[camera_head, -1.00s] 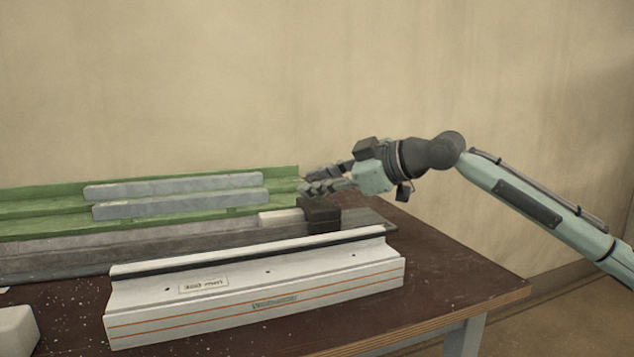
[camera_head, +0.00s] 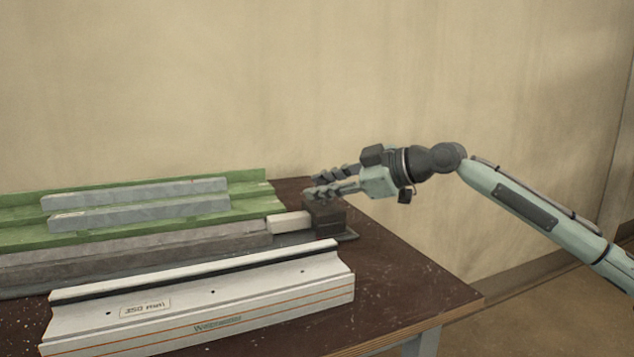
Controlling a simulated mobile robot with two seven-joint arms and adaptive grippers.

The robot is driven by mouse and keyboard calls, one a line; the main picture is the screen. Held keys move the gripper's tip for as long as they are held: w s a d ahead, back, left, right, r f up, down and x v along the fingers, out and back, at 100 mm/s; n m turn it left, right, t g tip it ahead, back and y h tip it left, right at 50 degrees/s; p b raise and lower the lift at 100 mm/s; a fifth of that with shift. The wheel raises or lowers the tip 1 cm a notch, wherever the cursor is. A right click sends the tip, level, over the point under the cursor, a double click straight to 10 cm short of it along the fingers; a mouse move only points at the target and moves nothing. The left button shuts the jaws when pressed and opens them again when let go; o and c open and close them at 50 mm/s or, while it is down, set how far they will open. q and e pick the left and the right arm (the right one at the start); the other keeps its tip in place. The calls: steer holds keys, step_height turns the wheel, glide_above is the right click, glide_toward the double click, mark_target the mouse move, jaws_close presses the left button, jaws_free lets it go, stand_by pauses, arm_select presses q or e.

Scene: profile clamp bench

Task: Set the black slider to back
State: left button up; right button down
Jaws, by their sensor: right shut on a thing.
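The black slider (camera_head: 328,218) is a dark block near the right end of the grey rail (camera_head: 130,249). A short pale bar (camera_head: 289,222) reaches left from it and looks joined to it. My right gripper (camera_head: 318,190) comes in from the right and is shut on the upper part of the slider. Its fingers hide some of the slider's top. My left gripper is not in view.
Green channels (camera_head: 258,188) with two grey bars (camera_head: 140,192) lie behind the rail. A white profile (camera_head: 210,308) with orange lines and a label lies in front. Brown table (camera_head: 405,290) is bare at the right.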

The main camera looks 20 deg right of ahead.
steer(key=shift+d, duration=0.3)
steer(key=c, duration=1.3)
jaws_free()
steer(key=shift+d, duration=0.1)
steer(key=shift+o, duration=0.2)
steer(key=shift+r, duration=0.15)
steer(key=shift+r, duration=0.35)
step_height(320, 180, up, 9)
steer(key=shift+r, duration=0.1)
